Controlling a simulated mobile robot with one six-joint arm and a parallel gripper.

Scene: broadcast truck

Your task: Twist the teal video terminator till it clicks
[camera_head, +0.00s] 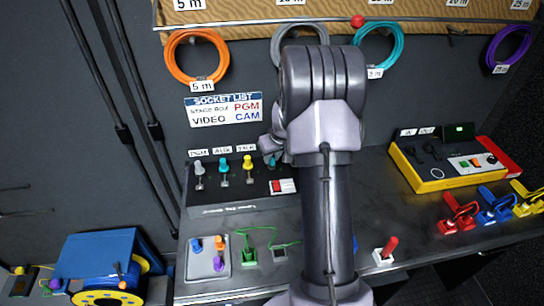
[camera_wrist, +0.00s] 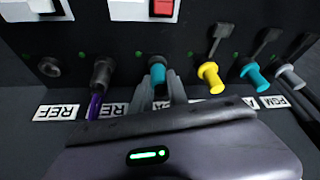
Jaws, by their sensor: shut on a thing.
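The teal video terminator (camera_wrist: 158,74) sits at a socket on the dark panel (camera_wrist: 130,55) in the wrist view. My gripper (camera_wrist: 164,92) has its two grey fingers around it and is shut on it. In the head view a bit of teal (camera_head: 271,162) shows beside my gripper (camera_head: 276,150), and my arm hides much of this spot. Whether the terminator has turned cannot be told.
Beside it in the wrist view are a yellow plug (camera_wrist: 210,78), another teal plug (camera_wrist: 256,77), a grey plug (camera_wrist: 290,77) and a black connector with a purple end (camera_wrist: 95,105). A red switch (camera_head: 282,186) is on the panel. A yellow case (camera_head: 440,180) stands right.

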